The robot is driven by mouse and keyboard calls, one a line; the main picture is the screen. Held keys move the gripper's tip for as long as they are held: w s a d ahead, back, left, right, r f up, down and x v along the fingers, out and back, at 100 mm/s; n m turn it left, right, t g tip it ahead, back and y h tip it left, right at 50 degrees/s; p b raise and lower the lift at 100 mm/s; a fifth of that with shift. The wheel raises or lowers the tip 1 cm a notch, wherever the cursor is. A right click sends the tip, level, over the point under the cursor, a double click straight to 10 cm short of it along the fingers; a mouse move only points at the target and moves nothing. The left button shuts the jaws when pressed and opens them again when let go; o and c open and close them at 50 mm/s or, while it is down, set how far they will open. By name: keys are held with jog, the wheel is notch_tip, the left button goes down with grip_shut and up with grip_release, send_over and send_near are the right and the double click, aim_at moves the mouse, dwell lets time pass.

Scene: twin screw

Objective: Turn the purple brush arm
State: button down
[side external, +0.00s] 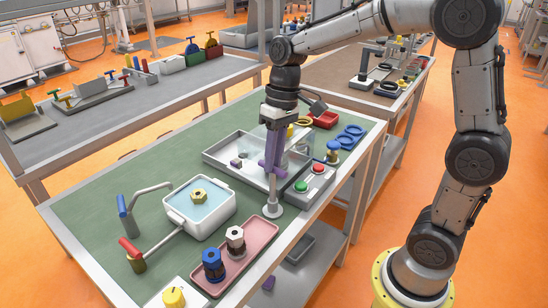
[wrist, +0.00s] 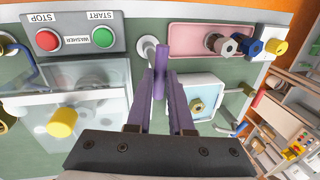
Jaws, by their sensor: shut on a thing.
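The purple brush arm (wrist: 161,66) is an upright purple bar near the middle of the wrist view. It stands beside a pale round post, whose base (side external: 272,210) shows on the green bench in the side view. My gripper (wrist: 161,82) has its two purple fingers closed on the bar, one on each side. In the side view my gripper (side external: 272,165) points down above the post. There the fingers and the bar are similar purple, so their exact contact is hard to make out.
A white tub (side external: 173,218) with blue liquid and a brass nut stands left of the post. A pink tray (side external: 262,235) with bolts lies in front. The START/STOP panel (side external: 318,178) is close on the right. A grey tray (side external: 215,154) with a clear cover lies behind.

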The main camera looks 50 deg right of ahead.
jog(key=shift+r+n, duration=0.1)
jog(key=shift+n, duration=0.4)
jog(key=c, duration=0.8)
grip_release()
jog(key=d+r, duration=0.1)
jog(key=r, duration=0.8)
jog(key=d+r, duration=0.1)
jog(key=r, duration=0.3)
jog(key=shift+d+r, duration=0.25)
jog(key=shift+d, duration=0.1)
